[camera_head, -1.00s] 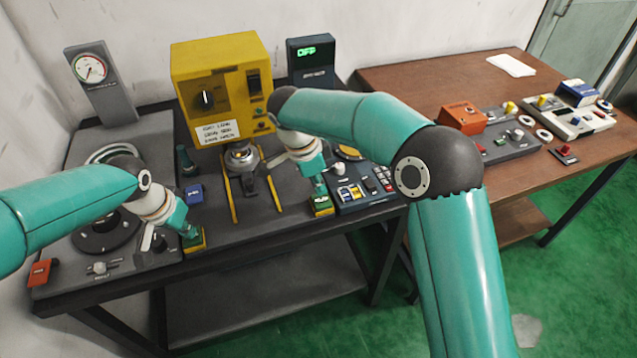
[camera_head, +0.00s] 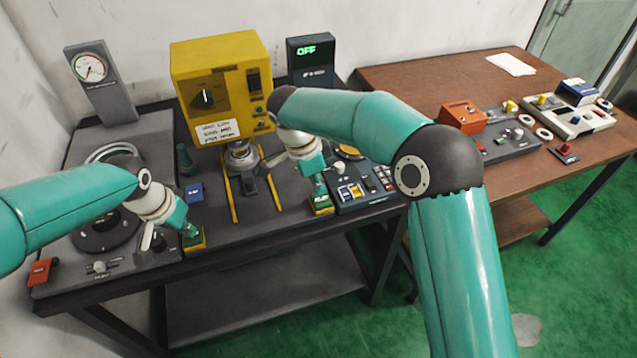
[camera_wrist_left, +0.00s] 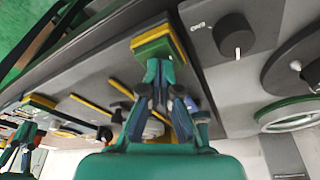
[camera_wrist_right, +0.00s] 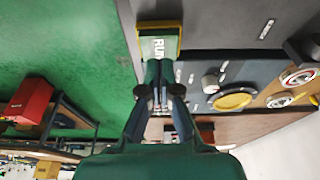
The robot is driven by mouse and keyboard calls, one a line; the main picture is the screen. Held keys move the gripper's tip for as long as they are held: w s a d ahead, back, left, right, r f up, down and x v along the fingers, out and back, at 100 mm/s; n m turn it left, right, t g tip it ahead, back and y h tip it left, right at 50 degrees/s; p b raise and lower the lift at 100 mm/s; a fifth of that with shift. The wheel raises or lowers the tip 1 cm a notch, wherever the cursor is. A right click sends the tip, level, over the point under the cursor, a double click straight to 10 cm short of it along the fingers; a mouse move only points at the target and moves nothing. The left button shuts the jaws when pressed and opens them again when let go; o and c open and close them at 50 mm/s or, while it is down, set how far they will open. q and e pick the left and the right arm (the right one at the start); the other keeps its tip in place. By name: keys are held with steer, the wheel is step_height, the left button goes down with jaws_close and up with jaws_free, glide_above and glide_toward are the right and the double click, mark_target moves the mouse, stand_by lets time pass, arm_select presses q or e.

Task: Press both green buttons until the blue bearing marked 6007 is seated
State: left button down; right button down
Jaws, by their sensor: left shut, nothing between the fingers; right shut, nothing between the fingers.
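My left gripper (camera_head: 191,229) is shut and empty, its tips at the left green button (camera_head: 196,241) on the bench's front edge. The left wrist view shows the tips (camera_wrist_left: 158,68) against or just over this yellow-rimmed button (camera_wrist_left: 155,42). My right gripper (camera_head: 320,194) is shut and empty at the right green button (camera_head: 321,208); the right wrist view shows its tips (camera_wrist_right: 160,68) at the button (camera_wrist_right: 160,44) with white lettering. Contact depth cannot be told. The yellow press (camera_head: 222,85) stands behind, with a silver round part (camera_head: 240,156) below it. I cannot make out a blue bearing marked 6007.
A blue block (camera_head: 194,193) sits right of the left station. A display (camera_head: 309,52) reads OFF in green. A switch panel (camera_head: 362,190) lies right of the right button. The brown table (camera_head: 420,85) holds an orange box (camera_head: 463,117) and other panels.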

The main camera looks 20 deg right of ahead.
steer(key=shift+f, duration=0.25)
steer(key=shift+a+x, duration=0.25)
steer(key=shift+x, duration=0.8)
steer(key=shift+r, duration=0.15)
